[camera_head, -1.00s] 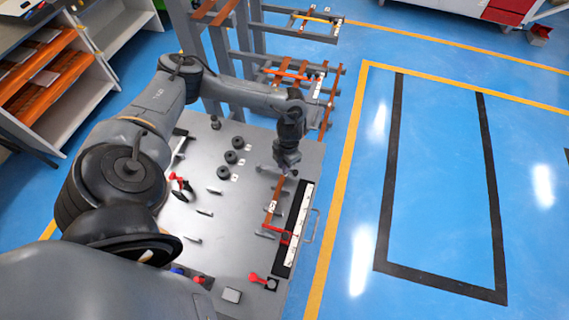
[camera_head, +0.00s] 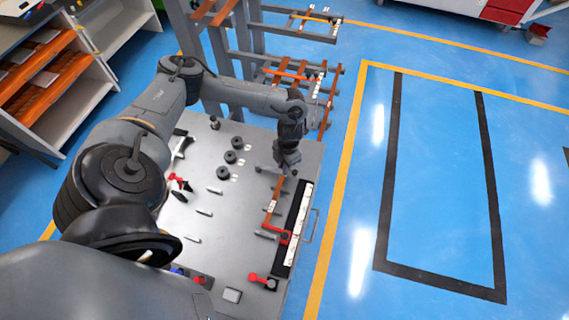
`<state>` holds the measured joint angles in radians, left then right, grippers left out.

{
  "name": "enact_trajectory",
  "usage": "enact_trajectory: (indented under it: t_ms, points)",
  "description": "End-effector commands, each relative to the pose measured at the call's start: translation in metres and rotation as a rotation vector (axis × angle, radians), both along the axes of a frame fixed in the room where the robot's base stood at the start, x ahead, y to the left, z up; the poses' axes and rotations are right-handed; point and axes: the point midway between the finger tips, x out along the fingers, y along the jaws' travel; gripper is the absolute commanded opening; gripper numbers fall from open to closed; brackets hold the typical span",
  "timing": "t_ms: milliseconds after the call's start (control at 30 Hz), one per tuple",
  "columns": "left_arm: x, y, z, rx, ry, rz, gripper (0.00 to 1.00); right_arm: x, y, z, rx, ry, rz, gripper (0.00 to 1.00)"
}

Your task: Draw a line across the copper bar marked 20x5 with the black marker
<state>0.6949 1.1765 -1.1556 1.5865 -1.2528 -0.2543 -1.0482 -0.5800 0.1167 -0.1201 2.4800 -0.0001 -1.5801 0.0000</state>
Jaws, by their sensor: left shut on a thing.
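A copper bar (camera_head: 274,197) with a white label lies on the grey bench top, beside a black and white scale strip. The label's print is too small to read. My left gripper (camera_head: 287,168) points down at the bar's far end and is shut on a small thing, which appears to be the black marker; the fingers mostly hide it. I cannot tell whether its tip touches the bar. My right gripper is not in view.
A red clamp (camera_head: 281,237) sits at the bar's near end, another red clamp (camera_head: 262,281) nearer the front. Several round black parts (camera_head: 231,157) and small grey pins stand left of the bar. Racks with copper bars (camera_head: 325,115) stand behind. Blue floor to the right is clear.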

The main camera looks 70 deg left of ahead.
Motion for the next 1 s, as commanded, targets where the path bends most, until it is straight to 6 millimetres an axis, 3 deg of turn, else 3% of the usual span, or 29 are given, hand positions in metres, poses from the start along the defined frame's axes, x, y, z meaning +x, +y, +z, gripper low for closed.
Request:
enact_trajectory:
  t_ms: [1000]
  points:
    - [-0.0051, 0.0047, -0.0001, 0.0, 0.0, 0.0, 0.0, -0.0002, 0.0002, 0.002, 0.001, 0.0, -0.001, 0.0]
